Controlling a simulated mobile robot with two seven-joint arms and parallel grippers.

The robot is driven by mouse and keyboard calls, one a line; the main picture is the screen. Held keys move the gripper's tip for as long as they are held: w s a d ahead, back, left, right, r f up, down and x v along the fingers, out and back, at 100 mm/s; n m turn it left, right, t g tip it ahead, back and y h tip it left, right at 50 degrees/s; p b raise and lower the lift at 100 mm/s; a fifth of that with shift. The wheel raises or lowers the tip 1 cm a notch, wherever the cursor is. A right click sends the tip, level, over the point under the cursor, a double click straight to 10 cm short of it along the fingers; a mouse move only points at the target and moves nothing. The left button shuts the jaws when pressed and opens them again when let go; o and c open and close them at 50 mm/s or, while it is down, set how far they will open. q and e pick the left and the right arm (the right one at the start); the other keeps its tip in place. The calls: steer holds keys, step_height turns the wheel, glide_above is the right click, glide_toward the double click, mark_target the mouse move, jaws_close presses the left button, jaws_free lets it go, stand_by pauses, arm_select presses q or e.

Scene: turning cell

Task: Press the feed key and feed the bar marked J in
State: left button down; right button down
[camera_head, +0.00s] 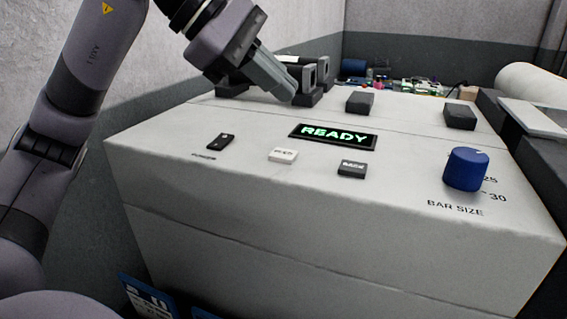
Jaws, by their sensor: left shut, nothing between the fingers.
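The machine's pale control top (240,190) fills the middle of the head view. A white key (283,156) and a dark key (352,169) sit on it; their small lettering is too blurred to read surely. A black display (334,134) behind them shows READY in green. My left gripper (288,94) is shut and empty, its fingers pointing down to the right above the top, behind the keys and clear of them. No bar marked J can be made out. My right gripper is not in view.
A black switch (220,141) sits at the left of the top, a blue bar size knob (466,168) at the right. Dark blocks (360,103) (460,115) stand along the back. A cluttered surface and a white roll (533,88) lie beyond.

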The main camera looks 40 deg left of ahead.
mark_target(277, 154)
arm_select(q)
step_height(277, 154, down, 6)
steer(key=b, duration=0.4)
steer(key=shift+r, duration=0.15)
steer(key=shift+b, duration=0.3)
stand_by(0.4)
steer(key=shift+f, duration=0.3)
stand_by(0.7)
steer(key=shift+f, duration=0.3)
